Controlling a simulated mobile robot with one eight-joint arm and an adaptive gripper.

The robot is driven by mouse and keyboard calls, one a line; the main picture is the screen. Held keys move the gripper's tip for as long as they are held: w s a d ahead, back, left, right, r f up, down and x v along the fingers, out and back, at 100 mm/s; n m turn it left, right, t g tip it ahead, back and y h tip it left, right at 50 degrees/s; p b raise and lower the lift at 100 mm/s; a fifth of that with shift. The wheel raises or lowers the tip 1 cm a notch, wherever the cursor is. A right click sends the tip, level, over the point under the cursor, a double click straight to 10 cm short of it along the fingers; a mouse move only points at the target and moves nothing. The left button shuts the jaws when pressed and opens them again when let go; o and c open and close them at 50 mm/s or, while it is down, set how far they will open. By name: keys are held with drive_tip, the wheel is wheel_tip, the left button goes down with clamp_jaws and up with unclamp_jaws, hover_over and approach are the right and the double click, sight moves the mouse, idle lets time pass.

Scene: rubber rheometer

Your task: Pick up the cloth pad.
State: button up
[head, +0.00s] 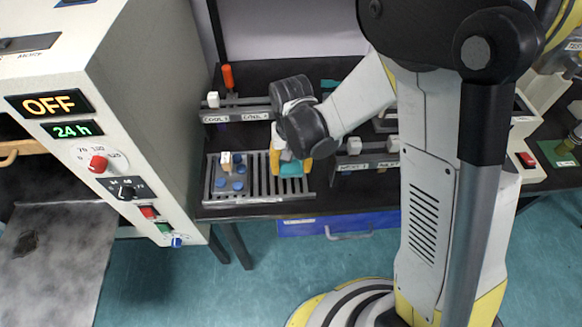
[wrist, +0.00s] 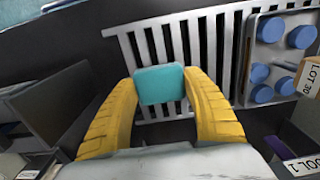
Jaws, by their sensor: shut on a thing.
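The cloth pad (wrist: 160,85) is a teal, rounded block between the yellow fingers of my gripper (wrist: 163,90) in the wrist view. My gripper is shut on it, with a finger on each side. In the head view the teal pad (head: 291,169) shows under my yellow fingers (head: 290,165), over the right part of the grey slatted rack (head: 262,196). I cannot tell whether the pad still touches the slats.
A tray (head: 222,194) with several blue discs and a LOT block (head: 226,158) sits on the rack's left side. Labelled COOL holders (head: 238,116) stand behind. The oven cabinet (head: 150,130) is at left. A blue drawer (head: 340,225) is below the table.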

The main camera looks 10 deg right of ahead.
sight(292, 166)
drive_tip(key=shift+r, duration=0.1)
wheel_tip(292, 166, up, 10)
drive_tip(key=p, duration=0.4)
drive_tip(key=o, duration=0.3)
drive_tip(key=c, duration=0.4)
drive_tip(key=shift+o, duration=0.2)
drive_tip(key=shift+d, duration=0.1)
